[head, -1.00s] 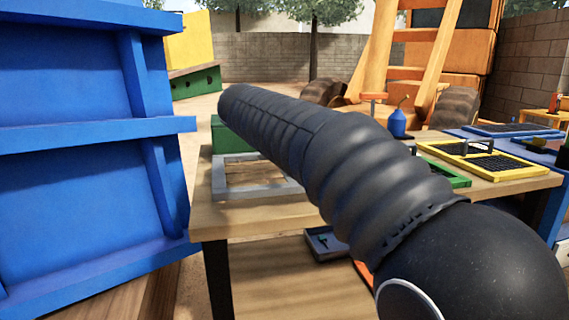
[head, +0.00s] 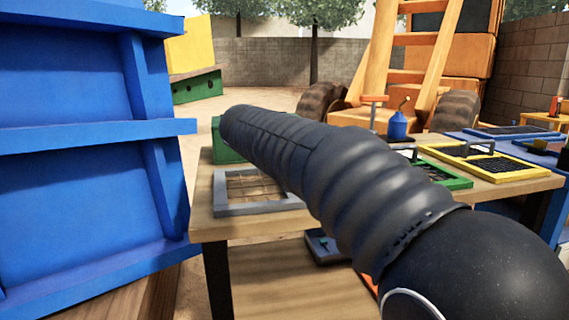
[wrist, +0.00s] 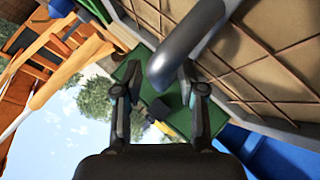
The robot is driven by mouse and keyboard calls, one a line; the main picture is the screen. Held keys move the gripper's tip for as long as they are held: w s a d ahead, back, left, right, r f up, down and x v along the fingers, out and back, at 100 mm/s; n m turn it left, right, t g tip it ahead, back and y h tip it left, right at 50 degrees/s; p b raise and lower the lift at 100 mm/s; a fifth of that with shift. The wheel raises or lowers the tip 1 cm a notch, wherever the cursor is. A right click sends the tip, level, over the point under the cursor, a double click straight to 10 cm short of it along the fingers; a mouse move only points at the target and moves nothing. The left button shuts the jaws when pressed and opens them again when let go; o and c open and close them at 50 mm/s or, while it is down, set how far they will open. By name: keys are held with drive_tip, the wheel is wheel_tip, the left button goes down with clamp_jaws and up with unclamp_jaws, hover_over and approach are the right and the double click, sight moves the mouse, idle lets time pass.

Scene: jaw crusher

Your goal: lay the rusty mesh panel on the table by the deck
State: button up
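The rusty mesh panel (head: 257,208) has a grey frame with brown mesh. In the head view it is on the left part of the wooden table (head: 222,226), near the front edge, looking flat. The wrist view shows its mesh (wrist: 262,55) close up at the upper right, with its thick grey handle (wrist: 188,42) reaching toward my gripper (wrist: 158,75). The fingers are apart, with the handle's end between or just beyond their tips. I see a gap on the left side and no clear grip. My dark arm hides the gripper and part of the panel in the head view.
A green block (head: 222,142) stands behind the panel. A green-framed panel (head: 450,180) and a yellow-framed panel (head: 484,160) lie on the right of the table. A large blue wall (head: 75,160) rises close at the left. A blue oil can (head: 398,125) stands at the back.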

drive_tip(key=shift+s+r, duration=0.1)
drive_tip(key=shift+r, duration=0.05)
drive_tip(key=v, duration=1.2)
drive_tip(key=s+d+f+m+g+y, duration=0.1)
drive_tip(key=s+d+f+g, duration=0.1)
drive_tip(key=s+d+f, duration=0.45)
drive_tip(key=s+d+f+m+g, duration=0.1)
drive_tip(key=s+d+f, duration=0.25)
drive_tip(key=d, duration=0.55)
drive_tip(key=s+d+f+m+g+y, duration=0.1)
drive_tip(key=s+d+f+m, duration=0.1)
drive_tip(key=s+f, duration=0.6)
drive_tip(key=s+d+f+m+g+y, duration=0.1)
drive_tip(key=s+d+f+m, duration=0.1)
drive_tip(key=s+d+f, duration=0.3)
drive_tip(key=s+f, duration=0.3)
drive_tip(key=s, duration=0.1)
drive_tip(key=shift+s+m+y+p, duration=0.2)
drive_tip(key=shift+m+y+p, duration=0.1)
drive_tip(key=shift+y+p, duration=0.1)
drive_tip(key=shift+f, duration=0.15)
